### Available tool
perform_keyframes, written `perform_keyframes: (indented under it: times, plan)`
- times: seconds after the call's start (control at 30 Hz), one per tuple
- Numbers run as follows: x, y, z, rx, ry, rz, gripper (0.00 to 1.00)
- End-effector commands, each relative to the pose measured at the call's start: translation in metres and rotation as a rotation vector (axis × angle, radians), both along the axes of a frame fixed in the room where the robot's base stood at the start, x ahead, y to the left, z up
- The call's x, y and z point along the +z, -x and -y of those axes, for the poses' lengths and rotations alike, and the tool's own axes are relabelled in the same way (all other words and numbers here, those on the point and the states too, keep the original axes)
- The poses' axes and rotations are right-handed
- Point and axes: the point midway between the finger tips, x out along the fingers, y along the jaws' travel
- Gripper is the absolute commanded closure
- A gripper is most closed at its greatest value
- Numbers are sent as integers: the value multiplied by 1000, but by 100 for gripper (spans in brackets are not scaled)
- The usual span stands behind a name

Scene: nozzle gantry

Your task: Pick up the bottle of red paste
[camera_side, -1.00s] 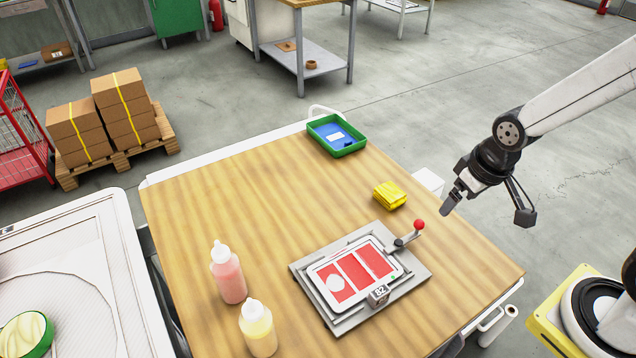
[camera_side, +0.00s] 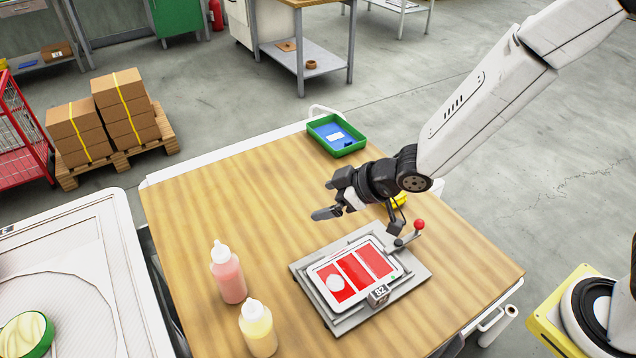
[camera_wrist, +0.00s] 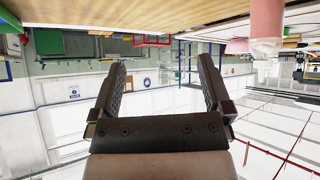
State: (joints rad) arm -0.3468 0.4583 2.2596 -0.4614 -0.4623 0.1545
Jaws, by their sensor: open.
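The bottle of red paste (camera_side: 228,275) stands upright on the wooden table, left of the middle, with a pale nozzle cap. In the wrist view, which is upside down, part of a pink bottle (camera_wrist: 266,22) shows at the top right. My gripper (camera_side: 326,202) is above the table in the side view, up and to the right of the red bottle and apart from it. In the wrist view my gripper (camera_wrist: 160,78) has its two fingers spread with nothing between them.
A yellow paste bottle (camera_side: 258,328) stands close beside the red one. A fixture plate (camera_side: 330,312) holds a red-and-white panel (camera_side: 355,272) and has a red-knobbed lever (camera_side: 419,225). A green tray (camera_side: 352,151) sits at the back. The table's left middle is clear.

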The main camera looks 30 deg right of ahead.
Motion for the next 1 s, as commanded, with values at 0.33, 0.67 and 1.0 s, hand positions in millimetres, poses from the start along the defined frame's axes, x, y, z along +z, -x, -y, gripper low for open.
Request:
perform_keyframes:
  times: [0.33, 0.67, 1.0]
  plan:
    - [-14, 25, -124, 385, -235, 129, 0]
    - [-15, 37, -147, 467, -298, 147, 0]
    - [-23, 29, -162, 466, -296, 146, 0]
